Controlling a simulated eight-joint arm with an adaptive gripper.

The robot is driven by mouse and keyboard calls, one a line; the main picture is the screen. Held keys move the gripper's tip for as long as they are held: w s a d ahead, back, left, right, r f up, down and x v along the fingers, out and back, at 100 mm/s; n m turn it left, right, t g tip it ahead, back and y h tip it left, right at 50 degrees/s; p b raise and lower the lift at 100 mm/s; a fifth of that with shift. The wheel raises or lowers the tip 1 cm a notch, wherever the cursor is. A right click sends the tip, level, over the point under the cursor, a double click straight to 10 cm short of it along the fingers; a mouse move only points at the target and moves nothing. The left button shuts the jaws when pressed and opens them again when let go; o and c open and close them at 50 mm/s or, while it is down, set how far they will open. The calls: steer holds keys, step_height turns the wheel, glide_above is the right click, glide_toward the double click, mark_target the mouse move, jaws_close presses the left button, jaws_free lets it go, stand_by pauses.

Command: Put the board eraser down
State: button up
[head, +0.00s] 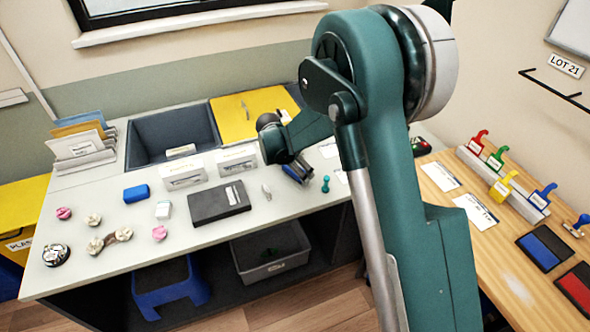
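My gripper (298,172) hangs over the right part of the grey table, a little left of a small teal dumbbell-shaped thing (326,184). Its fingers are small and dark here, and my arm hides part of it. A dark blue patch shows at the gripper's end; I cannot tell whether it is a held board eraser or part of the gripper. A plain blue block (137,193) lies on the left part of the table, well apart from the gripper; I cannot tell if it is an eraser.
A dark flat box (219,203) lies mid-table, with a small pale item (266,190) beside it. White label stands (184,175) and a grey sunken bin (135,152) are behind. Pink and cream pieces (159,232) lie front left. Stamps (503,187) stand on the wooden table.

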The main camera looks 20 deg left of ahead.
steer(key=shift+r, duration=0.2)
steer(key=p+v, duration=0.2)
steer(key=v, duration=1)
stand_by(0.8)
steer(key=s+d+r+m+y, duration=0.1)
steer(key=s+d+r+m, duration=0.1)
steer(key=d+r+m, duration=0.65)
steer(key=s+d+r+m, duration=0.1)
steer(key=d+r, duration=0.4)
steer(key=d, duration=0.9)
steer(key=s+d+r+m+y, duration=0.15)
steer(key=d+r+m, duration=0.4)
steer(key=d, duration=0.55)
steer(key=s+d+r+m+t, duration=0.1)
steer(key=s+d+r+m, duration=0.1)
steer(key=s+d+m, duration=0.4)
steer(key=s+d+r+m, duration=0.1)
steer(key=s+d+r, duration=0.1)
steer(key=s+d, duration=0.45)
steer(key=s+d+f+m+t, duration=0.2)
steer(key=s+d+m, duration=0.7)
steer(key=s+d, duration=0.2)
steer(key=shift+s+d+f+m+h, duration=0.3)
steer(key=shift+d+f+h, duration=0.1)
steer(key=shift+d, duration=0.1)
